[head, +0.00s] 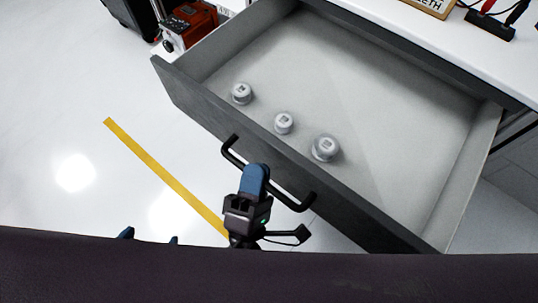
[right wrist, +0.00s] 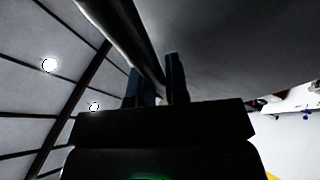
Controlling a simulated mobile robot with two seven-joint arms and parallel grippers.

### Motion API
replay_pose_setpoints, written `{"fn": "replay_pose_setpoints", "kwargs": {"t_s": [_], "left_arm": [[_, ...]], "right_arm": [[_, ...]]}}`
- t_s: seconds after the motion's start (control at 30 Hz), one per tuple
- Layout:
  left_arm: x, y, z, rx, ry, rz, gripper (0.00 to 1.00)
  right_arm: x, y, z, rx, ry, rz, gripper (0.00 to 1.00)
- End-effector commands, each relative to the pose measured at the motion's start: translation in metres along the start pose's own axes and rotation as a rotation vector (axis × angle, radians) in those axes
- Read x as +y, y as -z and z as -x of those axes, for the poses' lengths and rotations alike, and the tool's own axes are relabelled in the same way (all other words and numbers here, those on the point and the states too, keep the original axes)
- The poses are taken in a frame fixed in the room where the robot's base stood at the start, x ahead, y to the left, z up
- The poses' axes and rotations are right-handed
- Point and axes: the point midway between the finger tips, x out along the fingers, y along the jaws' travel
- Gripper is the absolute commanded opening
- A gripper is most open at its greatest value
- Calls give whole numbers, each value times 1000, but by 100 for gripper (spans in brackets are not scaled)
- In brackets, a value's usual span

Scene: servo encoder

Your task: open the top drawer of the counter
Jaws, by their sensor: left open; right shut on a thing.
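The top drawer (head: 410,115) of the counter (head: 392,14) stands pulled well out, its grey inside visible in the head view. Its dark front carries a black bar handle (head: 300,203). My right gripper (head: 255,180) is shut on the handle near its middle. In the right wrist view the handle (right wrist: 128,32) runs between the two fingers (right wrist: 156,86). My left gripper (head: 149,237) is open and empty at the lower left, with only its blue fingertips showing above my dark body edge.
Three small grey round parts (head: 284,123) lie in the drawer along its front. A red device (head: 190,24) stands beyond its far left corner. A black block with cables (head: 490,24) is on the white counter top. The floor at left, with a yellow stripe (head: 160,175), is clear.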

Motion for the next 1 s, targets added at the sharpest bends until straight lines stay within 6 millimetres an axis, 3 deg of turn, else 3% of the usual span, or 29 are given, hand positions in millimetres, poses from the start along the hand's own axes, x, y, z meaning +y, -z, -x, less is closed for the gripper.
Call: {"fn": "replay_pose_setpoints", "kwargs": {"t_s": [0.2,0.6,0.63,0.67,1.0], "left_arm": [[0,2,-1,4,-1,-2,100],[0,2,0,4,-1,-2,100],[0,2,0,4,-1,-2,100],[0,2,0,4,-1,-2,100],[0,2,0,3,-1,-2,100]], "right_arm": [[7,4,11,1,2,1,0],[8,5,12,1,1,1,0],[8,5,12,1,1,1,19],[8,5,12,1,1,1,24],[7,5,11,0,0,1,25]]}}
